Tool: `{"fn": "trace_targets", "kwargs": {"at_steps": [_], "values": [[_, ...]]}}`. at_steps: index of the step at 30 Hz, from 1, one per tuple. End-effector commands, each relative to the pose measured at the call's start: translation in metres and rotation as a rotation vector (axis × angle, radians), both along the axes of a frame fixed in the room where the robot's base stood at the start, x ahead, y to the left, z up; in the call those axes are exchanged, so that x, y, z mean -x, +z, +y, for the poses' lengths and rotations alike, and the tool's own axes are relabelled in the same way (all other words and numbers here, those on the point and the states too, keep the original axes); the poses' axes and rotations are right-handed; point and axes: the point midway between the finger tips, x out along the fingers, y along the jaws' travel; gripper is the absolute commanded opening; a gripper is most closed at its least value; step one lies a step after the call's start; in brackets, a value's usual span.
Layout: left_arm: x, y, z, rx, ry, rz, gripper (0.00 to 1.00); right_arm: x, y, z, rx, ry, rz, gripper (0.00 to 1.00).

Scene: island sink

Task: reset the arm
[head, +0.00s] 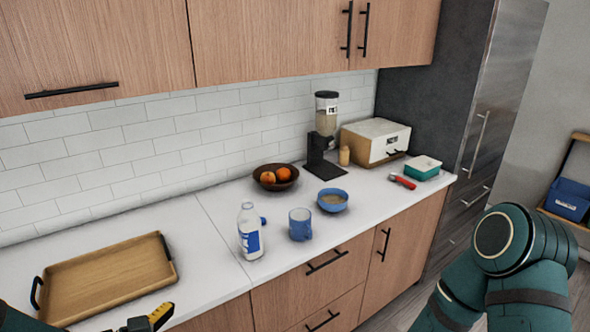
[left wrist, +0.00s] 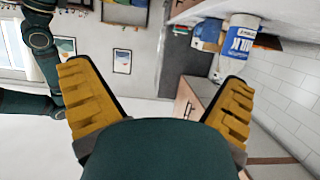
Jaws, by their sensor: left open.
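My left gripper (head: 150,318) shows only in part at the bottom left of the head view, at the counter's front near the wooden tray. In the left wrist view both yellow-padded fingers of my left gripper (left wrist: 154,75) are spread wide apart, with nothing between them. My right arm (head: 515,265) is bent at the lower right of the head view, in front of the tall cabinet. Its gripper is outside the picture.
A wooden tray (head: 108,279) lies on the counter's left. A milk bottle (head: 250,232), blue mug (head: 300,225), blue bowl (head: 333,205) and fruit bowl (head: 275,186) stand mid-counter. Behind are a dispenser (head: 322,140) and bread box (head: 362,148). Counter between tray and bottle is clear.

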Motion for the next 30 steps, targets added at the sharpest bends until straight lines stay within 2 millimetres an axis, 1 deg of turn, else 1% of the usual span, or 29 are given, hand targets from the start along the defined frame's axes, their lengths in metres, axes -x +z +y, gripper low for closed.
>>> {"fn": "trace_targets", "kwargs": {"at_steps": [1, 5, 7, 10, 14, 17, 18, 20, 21, 24, 27, 30], "values": [[-0.008, -0.008, -0.009, 0.014, 0.031, 0.024, 1.0, 0.0, -0.004, 0.0, 0.0, 0.0, 0.001, 0.75], [-0.023, -0.028, -0.023, 0.034, 0.134, 0.099, 1.0, 0.001, -0.01, 0.0, 0.001, 0.002, 0.002, 0.75], [-0.03, -0.04, -0.031, 0.041, 0.189, 0.149, 1.0, 0.001, -0.013, 0.001, 0.001, 0.002, 0.003, 0.75], [-0.036, -0.062, -0.045, 0.048, 0.273, 0.242, 1.0, 0.001, -0.019, 0.001, 0.001, 0.003, 0.004, 0.75], [-0.035, -0.099, -0.066, 0.041, 0.389, 0.404, 1.0, 0.003, -0.026, 0.001, 0.001, 0.004, 0.007, 0.75], [-0.026, -0.129, -0.082, 0.021, 0.475, 0.546, 1.0, 0.003, -0.033, 0.002, 0.002, 0.006, 0.01, 0.75], [-0.02, -0.141, -0.089, 0.01, 0.506, 0.606, 1.0, 0.004, -0.035, 0.002, 0.002, 0.006, 0.01, 0.75], [-0.008, -0.159, -0.099, -0.01, 0.55, 0.697, 1.0, 0.004, -0.039, 0.002, 0.002, 0.007, 0.012, 0.75], [0.001, -0.17, -0.105, -0.026, 0.581, 0.759, 1.0, 0.004, -0.041, 0.002, 0.002, 0.008, 0.011, 0.75], [0.026, -0.194, -0.119, -0.068, 0.647, 0.907, 1.0, 0.005, -0.047, 0.002, 0.003, 0.009, 0.013, 0.75], [0.051, -0.211, -0.13, -0.109, 0.703, 1.029, 1.0, 0.005, -0.051, 0.002, 0.003, 0.01, 0.014, 0.75], [0.07, -0.222, -0.137, -0.138, 0.742, 1.117, 1.0, 0.006, -0.053, 0.003, 0.003, 0.01, 0.016, 0.75]]}}
